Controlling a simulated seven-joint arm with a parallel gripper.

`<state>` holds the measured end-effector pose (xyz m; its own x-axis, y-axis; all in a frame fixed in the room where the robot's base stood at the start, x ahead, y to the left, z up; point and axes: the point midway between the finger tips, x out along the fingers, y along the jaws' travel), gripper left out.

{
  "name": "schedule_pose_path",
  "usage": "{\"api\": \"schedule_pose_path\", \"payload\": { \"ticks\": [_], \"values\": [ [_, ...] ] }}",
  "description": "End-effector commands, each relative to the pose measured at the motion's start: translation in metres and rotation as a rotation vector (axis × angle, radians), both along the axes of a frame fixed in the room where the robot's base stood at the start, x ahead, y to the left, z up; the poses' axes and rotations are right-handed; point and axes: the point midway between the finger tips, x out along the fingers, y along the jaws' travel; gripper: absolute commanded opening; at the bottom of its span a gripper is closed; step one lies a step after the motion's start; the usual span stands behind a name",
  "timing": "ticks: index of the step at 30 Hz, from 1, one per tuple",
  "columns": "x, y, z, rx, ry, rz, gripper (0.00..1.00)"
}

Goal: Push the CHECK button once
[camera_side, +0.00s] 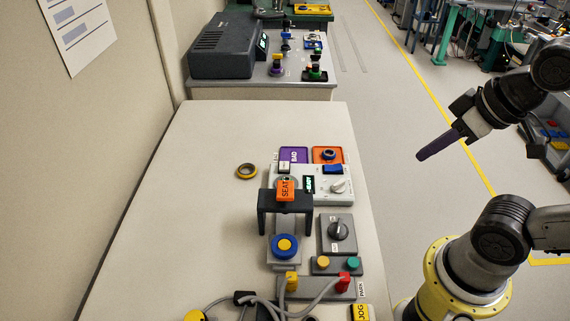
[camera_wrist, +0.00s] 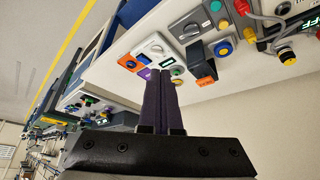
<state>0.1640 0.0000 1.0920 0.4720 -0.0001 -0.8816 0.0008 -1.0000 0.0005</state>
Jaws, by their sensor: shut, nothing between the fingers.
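No label reading CHECK is legible in either view, so I cannot tell which button it is. A pale control box (camera_side: 345,196) on the bench carries a blue button (camera_side: 333,169), a small white key (camera_side: 284,167), a lit display (camera_side: 309,184) and a white knob (camera_side: 339,186). The box also shows in the wrist view (camera_wrist: 152,47), beyond the fingers. My gripper (camera_side: 421,156) has purple fingers that are shut and empty. It hangs in the air right of the bench, apart from every button. In the wrist view the fingers (camera_wrist: 161,74) partly hide the box's near side.
A black bracket (camera_side: 264,205) with an orange SEAT tag (camera_side: 286,190) stands beside the box. Nearer are a blue-ringed yellow button (camera_side: 285,245), a grey knob box (camera_side: 338,230), yellow and green buttons (camera_side: 338,264) and cables. The bench's left side is mostly clear.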

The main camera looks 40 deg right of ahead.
Motion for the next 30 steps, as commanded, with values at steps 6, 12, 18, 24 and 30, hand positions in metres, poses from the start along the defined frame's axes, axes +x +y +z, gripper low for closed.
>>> {"api": "schedule_pose_path", "payload": {
  "ticks": [6, 12, 18, 24, 30],
  "values": [
    [0.011, 0.003, 0.007, -0.046, -0.057, 0.106, 0.00],
    [0.065, 0.020, 0.045, -0.124, -0.289, 0.323, 0.00],
    [0.144, 0.033, 0.069, -0.237, -0.466, 0.477, 0.00],
    [0.221, 0.032, 0.061, -0.377, -0.534, 0.527, 0.00],
    [0.278, 0.026, 0.018, -0.490, -0.484, 0.534, 0.00]
  ]
}}
